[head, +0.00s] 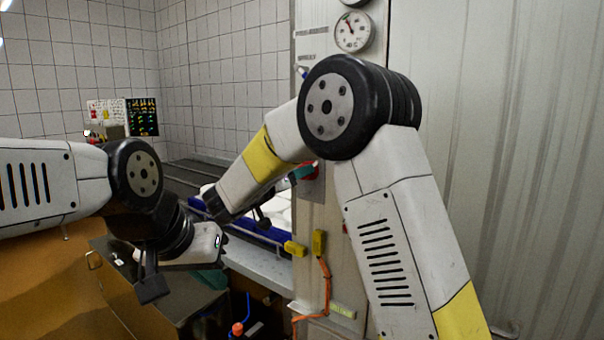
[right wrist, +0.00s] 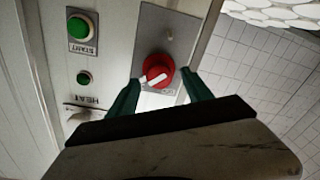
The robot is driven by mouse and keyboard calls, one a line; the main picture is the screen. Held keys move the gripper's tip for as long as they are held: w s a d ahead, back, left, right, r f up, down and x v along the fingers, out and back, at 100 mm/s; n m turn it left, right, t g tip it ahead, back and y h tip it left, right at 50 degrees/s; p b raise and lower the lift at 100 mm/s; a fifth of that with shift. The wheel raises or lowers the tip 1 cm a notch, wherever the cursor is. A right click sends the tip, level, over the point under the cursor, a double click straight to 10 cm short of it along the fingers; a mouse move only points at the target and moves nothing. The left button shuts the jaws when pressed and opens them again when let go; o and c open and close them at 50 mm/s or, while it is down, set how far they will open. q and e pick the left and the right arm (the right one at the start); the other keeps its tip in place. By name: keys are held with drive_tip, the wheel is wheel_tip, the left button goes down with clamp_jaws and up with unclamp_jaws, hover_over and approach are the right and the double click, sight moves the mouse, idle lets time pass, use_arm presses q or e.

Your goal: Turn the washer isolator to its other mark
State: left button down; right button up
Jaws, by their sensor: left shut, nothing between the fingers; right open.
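The washer isolator is a red round knob with a white bar handle on a grey plate; it shows in the right wrist view (right wrist: 157,72). The bar lies slanted, nearer level than upright in that picture. My right gripper (right wrist: 160,95) is open, with one teal finger on each side of the knob's near part; I cannot tell whether they touch it. In the head view a bit of the red isolator (head: 312,171) shows beside my right gripper (head: 301,173). My left gripper (head: 212,279) is shut and empty, low over the steel cabinet, away from the isolator.
A blue tray (head: 262,229) with white contents stands behind my arms. An orange cable (head: 325,285) hangs below the panel.

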drive_tip(key=shift+x, duration=1.6)
drive_tip(key=shift+s, duration=0.1)
drive_tip(key=c, duration=1.2)
drive_tip(key=shift+o, duration=0.2)
